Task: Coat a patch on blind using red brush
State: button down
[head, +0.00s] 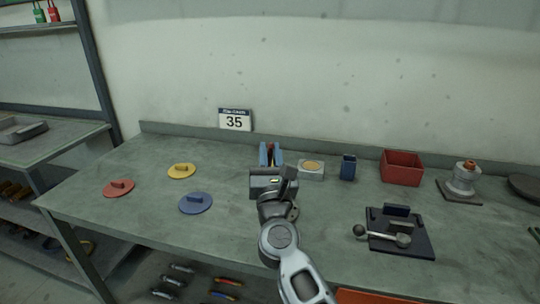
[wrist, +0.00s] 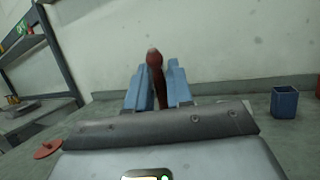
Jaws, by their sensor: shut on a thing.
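My gripper (head: 270,155) has light blue fingers and is shut on the red brush (wrist: 155,75). The brush stands roughly upright between the fingers in the wrist view, its rounded brown-red end up; its bristles cannot be made out. In the head view the arm hides most of it. Red (head: 118,188), yellow (head: 181,171) and blue (head: 195,203) discs with small raised grips lie flat on the bench to the left. A dark round disc (head: 525,187) is cut off at the right edge. I cannot tell which disc is the blind. No coated patch can be made out.
A pale block with a yellow-orange round top (head: 312,168) is just right of the gripper. Further right are a blue cup (head: 348,167), a red bin (head: 402,167), a valve-like fitting (head: 463,180) and a dark plate fixture (head: 398,240). The left front bench (head: 120,222) is clear.

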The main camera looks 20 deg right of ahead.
dwell(0.4)
jog(key=s+d+r+p, duration=0.2)
jog(key=d+r+p, duration=0.2)
jog(key=d, duration=0.3)
jog(key=shift+s+a+f+b, duration=0.1)
jog(key=shift+s+f+b, duration=0.05)
jog(key=shift+f+b, duration=0.95)
jog(key=shift+s+a+f+b, duration=0.1)
jog(key=shift+f+b, duration=0.55)
jog(key=shift+f, duration=0.8)
